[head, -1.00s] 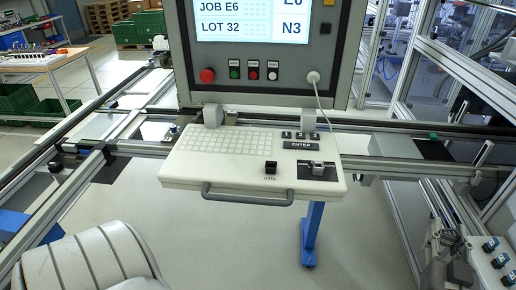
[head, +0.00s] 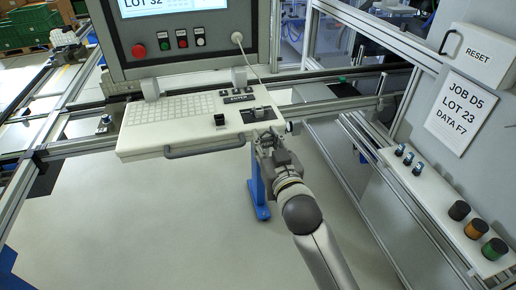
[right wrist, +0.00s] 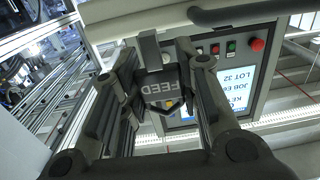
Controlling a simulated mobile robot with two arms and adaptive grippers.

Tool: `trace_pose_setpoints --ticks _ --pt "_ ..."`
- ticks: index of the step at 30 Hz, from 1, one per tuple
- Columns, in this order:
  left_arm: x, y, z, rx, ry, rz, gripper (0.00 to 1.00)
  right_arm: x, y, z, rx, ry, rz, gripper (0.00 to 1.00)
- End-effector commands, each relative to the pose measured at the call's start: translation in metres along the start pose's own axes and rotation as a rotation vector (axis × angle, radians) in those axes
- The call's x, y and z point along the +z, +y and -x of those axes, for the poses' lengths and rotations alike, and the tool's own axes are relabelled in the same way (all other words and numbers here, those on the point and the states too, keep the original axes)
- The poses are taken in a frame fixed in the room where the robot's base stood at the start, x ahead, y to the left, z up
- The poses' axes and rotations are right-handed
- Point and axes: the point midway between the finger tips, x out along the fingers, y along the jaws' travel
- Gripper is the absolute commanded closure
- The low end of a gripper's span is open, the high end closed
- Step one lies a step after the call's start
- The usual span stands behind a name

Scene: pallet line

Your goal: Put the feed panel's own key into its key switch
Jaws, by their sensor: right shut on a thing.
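The feed panel is a grey screen cabinet (head: 188,50) with a pale sloping console (head: 185,125) below it. A black plate with a grey block (head: 262,113) sits at the console's right end, and a small black block (head: 220,118) is left of it. My right gripper (head: 268,142) is just in front of the console's right front corner. In the right wrist view the gripper (right wrist: 160,75) is shut on a dark key tag (right wrist: 161,89) lettered FEED, upside down. The key's tip and any contact with the console cannot be made out. My left gripper is not in view.
A shelf (head: 440,215) at right carries small blue-topped key-like parts (head: 408,158) and several dark, orange and green knobs (head: 477,230). A RESET box (head: 480,52) and a JOB D5 sign (head: 462,112) are above it. A handle bar (head: 205,148) runs along the console's front. The floor in front is open.

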Motion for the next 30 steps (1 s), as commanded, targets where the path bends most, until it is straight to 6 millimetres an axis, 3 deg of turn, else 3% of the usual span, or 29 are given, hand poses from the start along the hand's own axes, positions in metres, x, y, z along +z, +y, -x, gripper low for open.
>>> trace_pose_setpoints --ticks 3,9,15,22,30 --pt "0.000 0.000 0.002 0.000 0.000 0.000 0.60 -0.021 0.008 -0.037 0.012 0.007 0.002 0.91" --pt "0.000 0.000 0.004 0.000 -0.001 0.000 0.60 -0.056 0.019 -0.089 0.028 0.006 0.000 0.91" --pt "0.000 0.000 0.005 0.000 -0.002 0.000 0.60 -0.087 0.023 -0.124 0.032 0.003 -0.008 0.91" --pt "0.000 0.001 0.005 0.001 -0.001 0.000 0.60 -0.101 0.025 -0.138 0.032 0.000 -0.011 0.91" --pt "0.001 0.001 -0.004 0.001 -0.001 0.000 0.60 -0.092 0.024 -0.139 0.032 0.000 -0.012 0.91"
